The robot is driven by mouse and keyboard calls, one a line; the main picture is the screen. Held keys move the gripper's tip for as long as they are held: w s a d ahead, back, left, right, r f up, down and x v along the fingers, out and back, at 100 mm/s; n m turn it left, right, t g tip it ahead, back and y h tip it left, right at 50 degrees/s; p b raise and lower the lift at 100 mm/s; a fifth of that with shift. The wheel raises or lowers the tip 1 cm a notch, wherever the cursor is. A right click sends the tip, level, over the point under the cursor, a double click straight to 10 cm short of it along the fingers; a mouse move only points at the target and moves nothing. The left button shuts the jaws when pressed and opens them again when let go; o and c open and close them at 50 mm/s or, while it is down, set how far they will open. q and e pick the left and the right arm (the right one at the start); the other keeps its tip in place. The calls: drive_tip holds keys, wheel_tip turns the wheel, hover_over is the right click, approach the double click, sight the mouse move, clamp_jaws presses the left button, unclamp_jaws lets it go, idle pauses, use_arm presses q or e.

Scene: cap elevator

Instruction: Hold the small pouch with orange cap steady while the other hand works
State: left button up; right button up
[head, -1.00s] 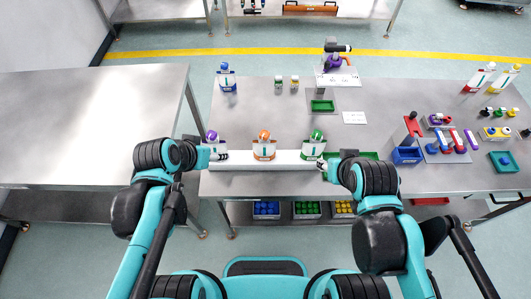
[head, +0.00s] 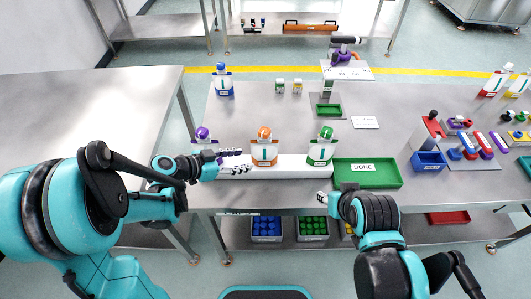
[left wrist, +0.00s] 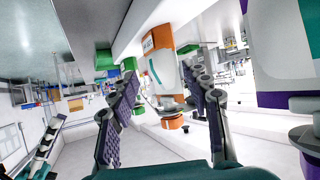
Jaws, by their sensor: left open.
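The small white pouch with orange cap (head: 264,152) stands upright on a long white block (head: 292,168) between two similar pouches. My left gripper (head: 240,165) is open, just left of it, fingers pointing toward it. In the left wrist view the orange-capped pouch (left wrist: 163,68) appears inverted, framed between the two spread fingers (left wrist: 160,118); I cannot tell whether they touch it. My right gripper (head: 324,198) is at the table's front edge, below the green-capped pouch (head: 321,150) in the picture; its finger state is unclear.
The purple-capped pouch (head: 203,142) stands left of the orange one, close to my left gripper. A green tray (head: 395,178) lies right of the white block. A blue-capped pouch (head: 223,82) stands at the back left. The table between is mostly clear.

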sight(257, 158)
use_arm(q)
drive_tip(key=b+x, duration=0.3)
drive_tip(key=x, duration=0.5)
drive_tip(key=shift+f, duration=0.1)
drive_tip(key=shift+w+d+f+b, duration=0.25)
drive_tip(key=shift+w+d+b, duration=0.15)
drive_tip(key=shift+d, duration=0.2)
drive_tip(key=c, duration=0.4)
idle(0.4)
